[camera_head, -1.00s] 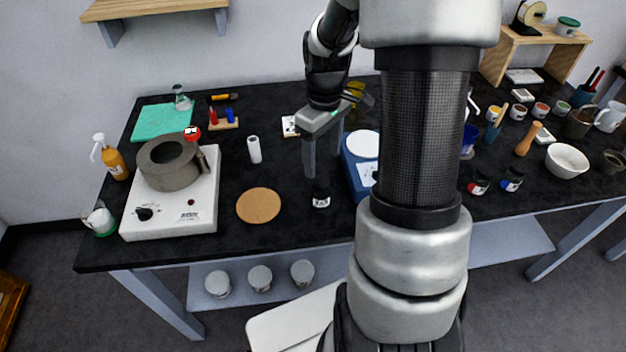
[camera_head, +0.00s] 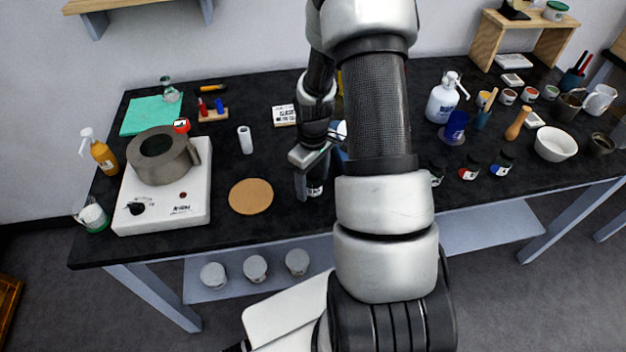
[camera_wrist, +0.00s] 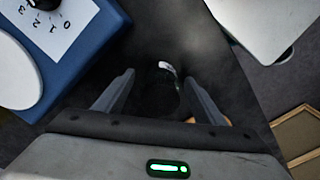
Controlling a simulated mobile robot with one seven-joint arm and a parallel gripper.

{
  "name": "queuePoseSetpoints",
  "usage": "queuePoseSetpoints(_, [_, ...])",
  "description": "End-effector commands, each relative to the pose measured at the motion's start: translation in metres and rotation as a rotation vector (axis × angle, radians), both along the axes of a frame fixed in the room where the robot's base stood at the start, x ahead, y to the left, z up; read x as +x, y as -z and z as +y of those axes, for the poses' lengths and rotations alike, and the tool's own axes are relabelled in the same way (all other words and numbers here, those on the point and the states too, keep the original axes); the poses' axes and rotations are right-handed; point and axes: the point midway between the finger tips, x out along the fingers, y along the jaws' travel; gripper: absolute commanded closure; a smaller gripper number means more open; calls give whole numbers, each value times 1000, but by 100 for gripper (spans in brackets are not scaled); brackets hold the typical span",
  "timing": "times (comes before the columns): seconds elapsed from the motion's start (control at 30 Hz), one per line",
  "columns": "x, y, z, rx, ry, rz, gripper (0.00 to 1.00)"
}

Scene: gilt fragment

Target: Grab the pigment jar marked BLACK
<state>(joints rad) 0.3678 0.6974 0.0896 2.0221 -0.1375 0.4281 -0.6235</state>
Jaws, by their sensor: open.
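A small dark jar (camera_head: 315,190) with a white label stands on the black tabletop near its front edge. The lettering is too small to read. My gripper (camera_head: 312,182) is open and lowered at the jar, with its fingers on either side. In the wrist view the dark jar (camera_wrist: 162,96) lies between the open fingers of my gripper (camera_wrist: 160,76), its pale label at the far side. I cannot tell whether the fingers touch it.
A blue device (camera_wrist: 85,55) with a dial and round white plate stands close beside my gripper. A cork disc (camera_head: 251,196) lies left of the jar, and a white hot plate (camera_head: 190,205) bears a grey pot. The tabletop between disc and jar is clear.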

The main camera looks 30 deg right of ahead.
Motion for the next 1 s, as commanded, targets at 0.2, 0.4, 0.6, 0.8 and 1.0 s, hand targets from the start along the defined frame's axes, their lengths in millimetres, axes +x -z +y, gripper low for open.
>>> queuePoseSetpoints(0.2, [0,3,0,0,0,-1,36])
queuePoseSetpoints(0.4, [0,3,0,-1,0,0,62])
queuePoseSetpoints(0.6, [0,2,0,-1,0,0,85])
queuePoseSetpoints(0.8, [1,-1,-1,-1,0,-2,85])
queuePoseSetpoints(1.0, [1,-31,-2,-3,1,-6,85])
